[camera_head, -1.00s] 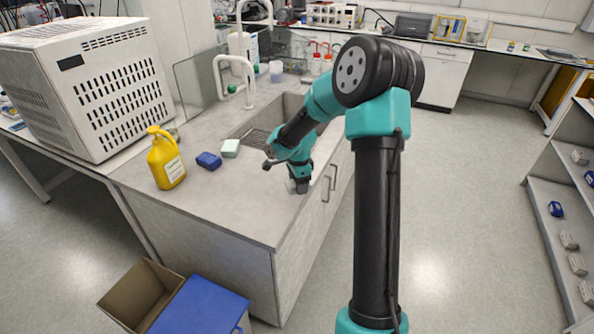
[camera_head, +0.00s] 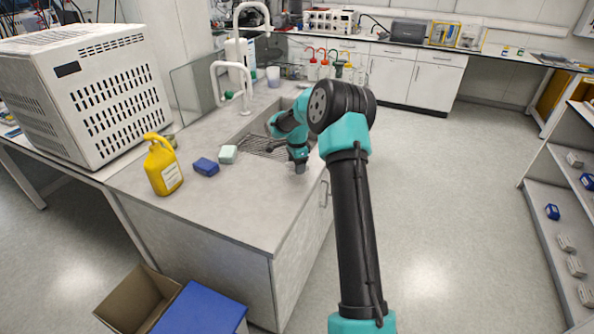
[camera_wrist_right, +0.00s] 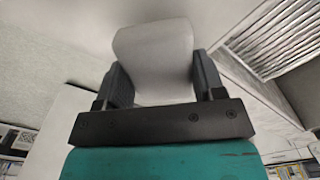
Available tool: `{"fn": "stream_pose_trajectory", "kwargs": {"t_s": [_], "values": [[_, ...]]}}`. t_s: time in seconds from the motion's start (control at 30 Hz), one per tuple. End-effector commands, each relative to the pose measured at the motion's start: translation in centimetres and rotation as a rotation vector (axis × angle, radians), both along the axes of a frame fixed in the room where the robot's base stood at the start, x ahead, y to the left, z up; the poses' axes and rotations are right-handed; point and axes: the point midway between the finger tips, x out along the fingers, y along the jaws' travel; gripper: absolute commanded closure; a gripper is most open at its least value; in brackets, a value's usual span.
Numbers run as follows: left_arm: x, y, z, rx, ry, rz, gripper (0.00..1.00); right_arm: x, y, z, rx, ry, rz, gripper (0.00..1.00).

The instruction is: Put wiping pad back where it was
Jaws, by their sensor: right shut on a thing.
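My right gripper (camera_head: 300,168) is at the front right edge of the grey counter, pointing down, beside the sink. In the right wrist view its two dark fingers (camera_wrist_right: 158,85) are shut on a pale grey-white pad (camera_wrist_right: 154,52), which sticks out beyond the fingertips. The pad is too small to make out clearly in the head view. Whether it touches the counter, I cannot tell. My left gripper is not in view.
A pale green block (camera_head: 228,154), a blue block (camera_head: 205,167) and a yellow jug (camera_head: 162,165) stand on the counter (camera_head: 235,210) to the left. The sink (camera_head: 262,140) lies behind my gripper. The counter's front is clear.

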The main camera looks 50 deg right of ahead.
Motion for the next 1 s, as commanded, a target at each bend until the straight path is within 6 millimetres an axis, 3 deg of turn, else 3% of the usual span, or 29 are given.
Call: {"fn": "stream_pose_trajectory", "kwargs": {"t_s": [0.5,0.77,1.0], "values": [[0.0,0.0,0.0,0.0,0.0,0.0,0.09,0.7,-0.8,-0.1,0.0,-0.001,0.0,0.59],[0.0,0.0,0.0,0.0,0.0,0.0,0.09,0.7,-0.9,-3.4,0.001,0.002,0.001,0.59],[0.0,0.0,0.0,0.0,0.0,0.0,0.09,0.8,-0.9,-3.6,0.0,-0.001,0.0,0.59]]}}
